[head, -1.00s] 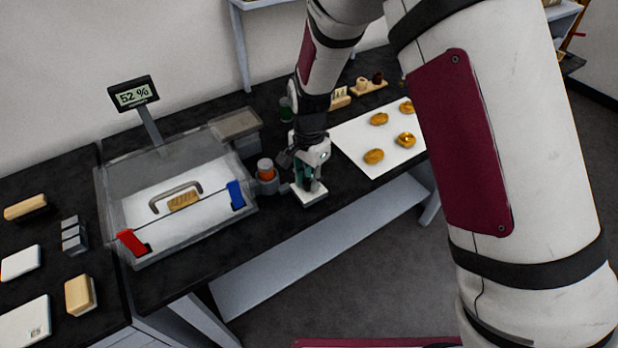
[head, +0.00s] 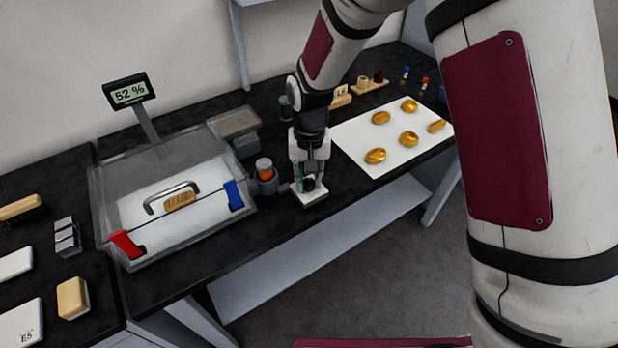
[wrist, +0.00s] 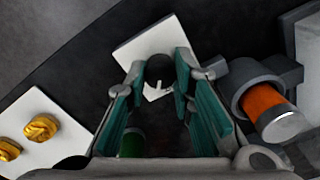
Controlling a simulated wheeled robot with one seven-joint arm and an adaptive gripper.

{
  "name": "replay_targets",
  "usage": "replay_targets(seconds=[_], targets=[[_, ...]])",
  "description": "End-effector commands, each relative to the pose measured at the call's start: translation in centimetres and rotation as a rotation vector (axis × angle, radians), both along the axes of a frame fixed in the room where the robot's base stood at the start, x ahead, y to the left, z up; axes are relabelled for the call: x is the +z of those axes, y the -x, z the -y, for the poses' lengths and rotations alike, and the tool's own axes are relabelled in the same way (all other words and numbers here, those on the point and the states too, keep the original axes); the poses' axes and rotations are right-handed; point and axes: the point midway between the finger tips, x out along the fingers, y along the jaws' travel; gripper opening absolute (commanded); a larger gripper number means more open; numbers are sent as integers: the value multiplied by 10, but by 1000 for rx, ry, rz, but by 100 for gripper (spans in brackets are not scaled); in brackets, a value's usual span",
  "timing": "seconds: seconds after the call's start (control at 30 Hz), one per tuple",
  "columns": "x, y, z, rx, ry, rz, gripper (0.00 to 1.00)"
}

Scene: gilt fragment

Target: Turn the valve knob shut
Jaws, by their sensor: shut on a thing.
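The valve knob (wrist: 160,70) is dark and round and has a white pointer mark. It stands on a white square base plate (wrist: 140,46) near the table's front edge. The plate also shows in the head view (head: 312,197). My gripper (wrist: 163,72) points down over the plate, its teal-padded fingers on either side of the knob and shut on it. In the head view my gripper (head: 309,180) hides most of the knob. The pointer shows between the fingers, but I cannot tell what setting it marks.
An orange-filled vial in a grey holder (head: 266,181) stands close left of the gripper. A clear box (head: 105,190) with a red and a blue clip is further left. A display (head: 130,93) reads 52 %. Gold pieces lie on a white sheet (head: 350,136) to the right.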

Motion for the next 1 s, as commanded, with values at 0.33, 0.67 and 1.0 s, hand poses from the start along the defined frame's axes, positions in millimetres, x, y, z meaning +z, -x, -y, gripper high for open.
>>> replay_targets(seconds=[0.33, 0.67, 1.0], targets=[[0, -1, -1, 323, -1, 3, 0], [0, -1, -1, 566, -2, 3, 0], [0, 0, -2, 687, -1, 1, 0]])
